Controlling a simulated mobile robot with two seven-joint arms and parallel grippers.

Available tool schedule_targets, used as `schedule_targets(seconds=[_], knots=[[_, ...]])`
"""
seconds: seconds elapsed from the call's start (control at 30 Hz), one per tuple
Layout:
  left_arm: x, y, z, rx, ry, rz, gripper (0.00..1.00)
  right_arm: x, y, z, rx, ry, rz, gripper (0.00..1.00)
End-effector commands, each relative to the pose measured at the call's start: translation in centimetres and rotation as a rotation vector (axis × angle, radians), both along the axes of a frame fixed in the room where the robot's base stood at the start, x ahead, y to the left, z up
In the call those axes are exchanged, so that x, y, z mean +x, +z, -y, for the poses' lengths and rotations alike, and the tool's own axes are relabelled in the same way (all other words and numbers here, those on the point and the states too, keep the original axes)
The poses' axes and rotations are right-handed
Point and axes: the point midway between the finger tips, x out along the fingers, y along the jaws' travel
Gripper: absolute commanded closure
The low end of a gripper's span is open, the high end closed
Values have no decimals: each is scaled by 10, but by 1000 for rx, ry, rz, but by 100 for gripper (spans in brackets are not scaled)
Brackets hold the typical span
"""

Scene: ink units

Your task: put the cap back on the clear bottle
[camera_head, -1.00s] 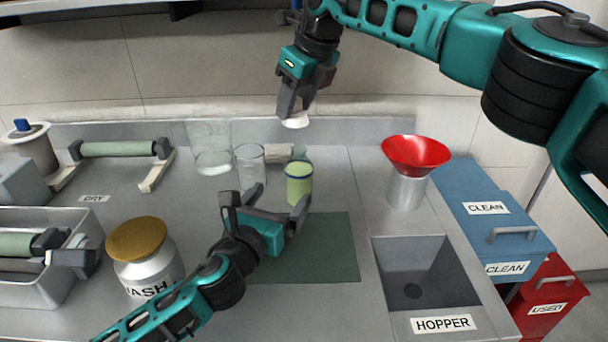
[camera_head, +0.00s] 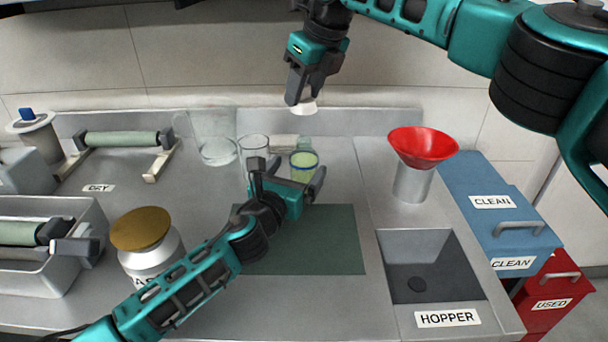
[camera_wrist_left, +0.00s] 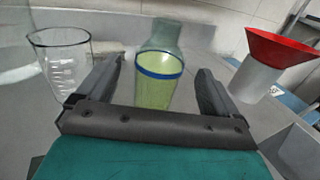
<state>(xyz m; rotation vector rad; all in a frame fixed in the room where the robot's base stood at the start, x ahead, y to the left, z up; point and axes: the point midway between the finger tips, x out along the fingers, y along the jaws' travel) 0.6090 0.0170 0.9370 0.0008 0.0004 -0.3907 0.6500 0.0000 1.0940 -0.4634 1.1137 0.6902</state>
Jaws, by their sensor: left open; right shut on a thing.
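The clear bottle (camera_head: 304,166) stands upright at the back of the counter, with yellow-green liquid and a blue band around it. Its clear upper part shows no cap, and in the left wrist view the bottle (camera_wrist_left: 160,75) lies ahead, between the finger lines. My left gripper (camera_head: 288,178) is open, its fingers spread toward either side of the bottle; contact is not visible. My right gripper (camera_head: 302,98) is shut on the white cap (camera_head: 304,109), held in the air above and behind the bottle. The gripper's fingers hide part of the cap.
An empty glass beaker (camera_head: 254,152) stands close left of the bottle, with a larger clear vessel (camera_head: 216,145) beyond. A red funnel (camera_head: 423,143) on a metal cylinder stands right.

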Motion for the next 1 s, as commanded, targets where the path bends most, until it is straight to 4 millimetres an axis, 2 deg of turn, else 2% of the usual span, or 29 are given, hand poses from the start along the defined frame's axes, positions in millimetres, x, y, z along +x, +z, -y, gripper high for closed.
schedule_targets(seconds=[0.1, 0.4, 0.6, 0.97, 1.0], knots=[[18, 1, 7, -2, 2, 0, 6, 0, 0, 0, 0, 0, 0, 84], [50, 1, 20, -3, 3, 1, 6, 0, 0, 0, 0, 0, 0, 84], [59, 0, 24, -1, 0, 1, 6, 0, 0, 0, 0, 0, 0, 84], [60, 0, 25, -1, -1, 0, 6, 0, 0, 0, 0, 0, 0, 84], [60, 0, 25, -1, -1, 0, 10, 0, 0, 0, 0, 0, 0, 84]])
